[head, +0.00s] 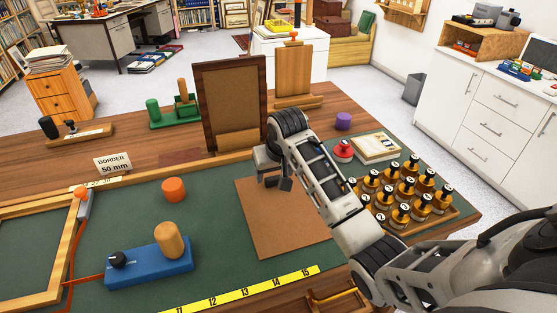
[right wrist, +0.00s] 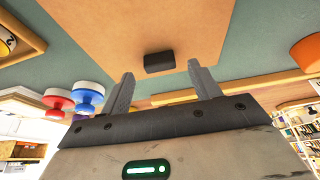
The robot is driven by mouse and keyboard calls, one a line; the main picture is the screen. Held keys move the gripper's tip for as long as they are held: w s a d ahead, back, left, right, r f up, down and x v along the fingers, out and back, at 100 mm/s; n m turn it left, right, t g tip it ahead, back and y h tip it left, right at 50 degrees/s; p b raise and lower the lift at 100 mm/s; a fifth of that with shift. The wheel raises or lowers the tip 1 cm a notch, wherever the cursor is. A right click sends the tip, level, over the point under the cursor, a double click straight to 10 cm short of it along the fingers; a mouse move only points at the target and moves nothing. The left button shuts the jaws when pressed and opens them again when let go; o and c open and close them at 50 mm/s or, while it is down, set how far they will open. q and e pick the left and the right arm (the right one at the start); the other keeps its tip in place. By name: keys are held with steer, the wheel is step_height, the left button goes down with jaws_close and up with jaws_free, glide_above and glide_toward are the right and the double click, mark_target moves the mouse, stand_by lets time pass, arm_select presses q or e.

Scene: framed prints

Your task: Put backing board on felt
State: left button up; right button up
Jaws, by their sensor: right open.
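A flat brown board (head: 285,225), which looks like the backing board, lies on the green felt (head: 215,225) near the middle of the table. In the right wrist view, the board (right wrist: 150,25) has a small dark block (right wrist: 160,63) on it, like a handle. My right gripper (head: 271,172) is over the board's far edge, with its jaws open. In the right wrist view, its fingers (right wrist: 162,82) are spread, one to each side of the dark block, and nothing is gripped. I cannot tell whether they touch the board. My left gripper is out of view.
A dark-framed brown panel (head: 235,105) stands upright behind the board. A tray of several brass weights (head: 405,193) is at right. A blue block with a wooden knob (head: 150,263), an orange puck (head: 174,190) and a wooden frame (head: 35,255) are at left. A yellow ruler (head: 245,290) lies in front.

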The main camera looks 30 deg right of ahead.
mark_target(281, 200)
steer(key=v, duration=0.9)
steer(key=shift+r, duration=0.2)
steer(key=shift+s, duration=0.2)
